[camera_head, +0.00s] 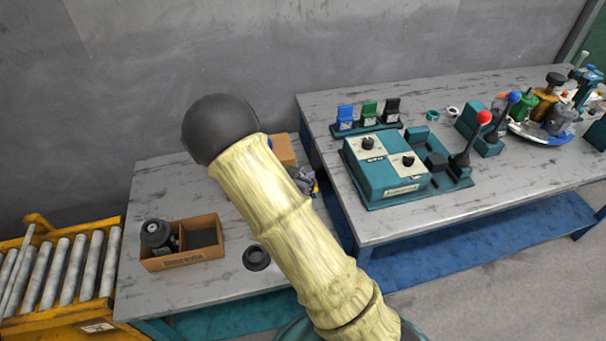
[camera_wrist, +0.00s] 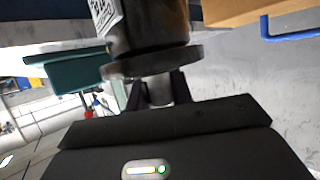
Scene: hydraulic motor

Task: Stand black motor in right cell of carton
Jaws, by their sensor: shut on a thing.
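The carton (camera_head: 182,262) is an open cardboard box with two cells on the table at left. A dark motor (camera_head: 155,236) stands in its left cell. The right cell (camera_head: 203,236) looks empty. In the wrist view, my gripper (camera_wrist: 158,92) is shut on the narrow shaft of a dark cylindrical motor (camera_wrist: 150,35) with a wide flange and a white label. The motor's far end is cut off by the frame. In the head view, my arm hides the gripper; a small grey and yellow item (camera_head: 304,181) shows beside it, and I cannot tell what it is.
A black ring-shaped part (camera_head: 257,257) lies right of the carton. Another cardboard box (camera_head: 284,150) is partly hidden behind my arm. A yellow roller conveyor (camera_head: 62,270) stands at left. The right table (camera_head: 400,225) carries a teal control box (camera_head: 385,170) and levers.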

